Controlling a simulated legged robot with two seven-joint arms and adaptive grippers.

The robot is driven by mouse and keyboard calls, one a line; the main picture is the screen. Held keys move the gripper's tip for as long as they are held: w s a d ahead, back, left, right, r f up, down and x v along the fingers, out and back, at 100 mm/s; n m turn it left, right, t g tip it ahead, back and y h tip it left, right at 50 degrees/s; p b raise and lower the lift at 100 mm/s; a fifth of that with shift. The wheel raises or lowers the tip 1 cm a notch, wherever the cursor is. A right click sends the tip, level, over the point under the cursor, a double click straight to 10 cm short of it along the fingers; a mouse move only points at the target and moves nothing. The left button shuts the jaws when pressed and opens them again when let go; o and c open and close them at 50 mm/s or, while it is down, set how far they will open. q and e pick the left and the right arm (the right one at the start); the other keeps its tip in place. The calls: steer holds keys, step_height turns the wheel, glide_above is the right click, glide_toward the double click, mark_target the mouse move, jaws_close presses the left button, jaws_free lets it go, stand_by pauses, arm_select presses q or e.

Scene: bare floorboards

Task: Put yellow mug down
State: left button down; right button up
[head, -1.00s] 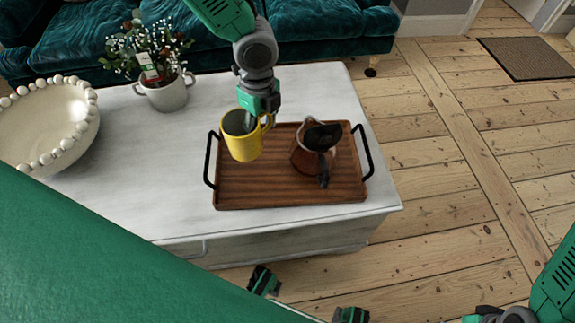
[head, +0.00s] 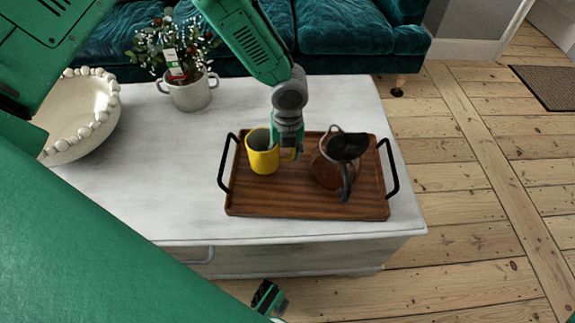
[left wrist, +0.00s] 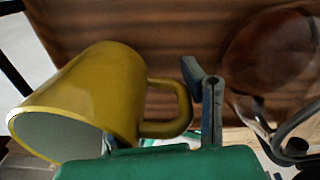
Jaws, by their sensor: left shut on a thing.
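The yellow mug (head: 262,158) is upright at the left part of the wooden tray (head: 300,204). I cannot tell whether its base touches the tray or hovers just above. My left gripper (head: 288,150) is shut on the mug's handle, at the mug's right side. In the left wrist view the mug (left wrist: 95,95) fills the left side, and the gripper's fingers (left wrist: 208,105) are at its handle. Of my right side, only a small green and black part shows at the bottom edge of the head view, and its jaws cannot be made out.
A glass coffee pot (head: 338,165) with a dark lid and handle stands on the tray's right half, close to my left gripper. The tray has black handles at both ends. A beaded bowl (head: 75,140) and a potted plant (head: 188,92) stand on the white table (head: 160,190).

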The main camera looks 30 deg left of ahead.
mark_target(285, 170)
arm_select(q)
step_height(285, 170, down, 4)
steer(key=shift+r+b, duration=0.1)
steer(key=shift+b, duration=0.6)
steer(key=shift+r, duration=0.15)
steer(key=c, duration=1)
jaws_free()
